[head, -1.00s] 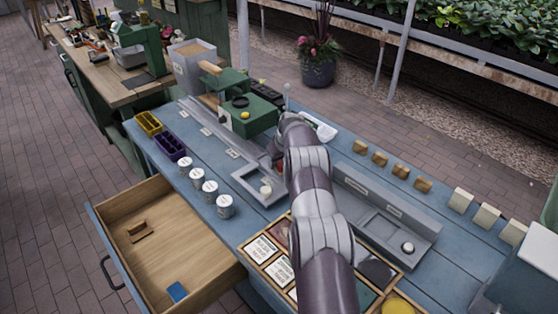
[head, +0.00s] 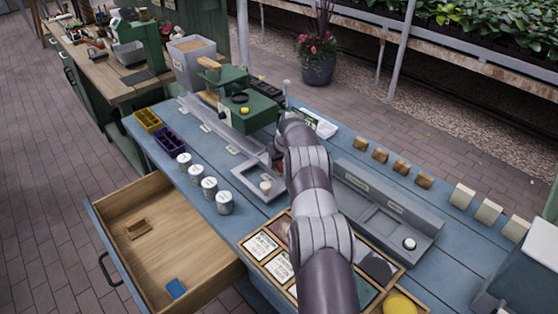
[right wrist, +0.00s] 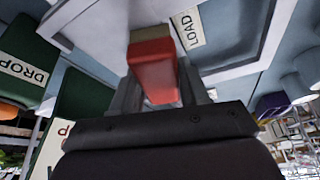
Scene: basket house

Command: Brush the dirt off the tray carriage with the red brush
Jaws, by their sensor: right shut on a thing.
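My right gripper (right wrist: 160,88) is shut on the red brush (right wrist: 153,68), whose pale end points away from the gripper. In the head view my right arm reaches over the bench and largely hides the gripper and brush. A grey square tray (head: 243,181), which looks like the tray carriage, lies on the bench just left of my forearm with a small white round piece in it. A LOAD label (right wrist: 188,29) on a grey surface shows beyond the brush tip in the right wrist view. I cannot tell whether the brush touches anything, and no dirt is clearly visible. My left gripper is not in view.
A green press (head: 250,117) stands behind the tray. Several white cups (head: 209,187) line the left edge above an open drawer (head: 165,246). A long grey holder (head: 385,213), wooden blocks (head: 380,155) and a card box (head: 254,263) lie around my arm.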

